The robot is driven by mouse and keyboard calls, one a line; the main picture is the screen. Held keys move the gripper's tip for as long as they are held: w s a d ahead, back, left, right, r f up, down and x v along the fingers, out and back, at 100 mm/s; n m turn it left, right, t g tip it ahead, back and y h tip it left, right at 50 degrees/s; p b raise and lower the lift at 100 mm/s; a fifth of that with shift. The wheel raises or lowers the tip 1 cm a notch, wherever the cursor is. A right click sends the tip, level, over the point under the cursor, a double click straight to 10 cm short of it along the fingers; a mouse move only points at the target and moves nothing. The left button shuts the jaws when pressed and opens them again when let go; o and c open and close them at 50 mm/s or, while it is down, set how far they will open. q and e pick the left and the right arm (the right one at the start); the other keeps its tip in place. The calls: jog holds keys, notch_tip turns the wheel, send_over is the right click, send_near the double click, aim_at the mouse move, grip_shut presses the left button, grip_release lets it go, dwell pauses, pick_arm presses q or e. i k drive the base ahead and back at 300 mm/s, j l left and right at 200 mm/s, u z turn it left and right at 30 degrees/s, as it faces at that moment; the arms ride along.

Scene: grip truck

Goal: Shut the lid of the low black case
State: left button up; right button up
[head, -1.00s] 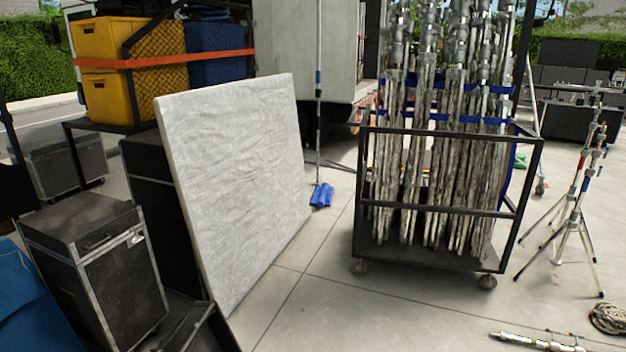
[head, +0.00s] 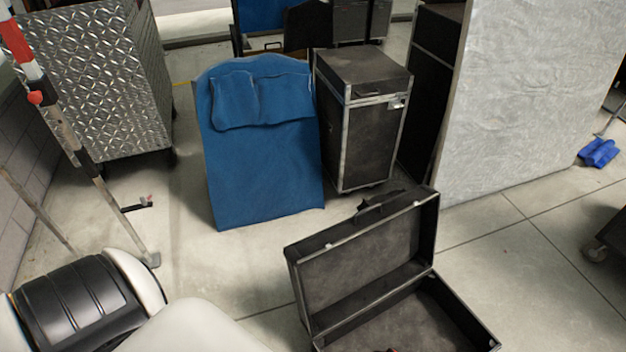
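The low black case (head: 455,326) sits on the concrete floor at the lower middle right of the head view. Its lid (head: 372,258) stands open, raised on the far left side, with a handle on its upper edge. The inside of the base shows dark, and its near part is cut off by the bottom of the frame. A small reddish-brown thing shows at the bottom edge by the case, too cut off to tell. Neither of my grippers is in view; a white and black part of my body fills the lower left.
A tall black case (head: 372,130) stands behind the lid, beside a blue padded cover (head: 265,165). A white panel (head: 535,100) leans at the right. A metal tread-plate box (head: 95,80) and a red-white pole (head: 75,145) are left.

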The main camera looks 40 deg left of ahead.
aim_at(338, 271)
jog(key=u, duration=0.75)
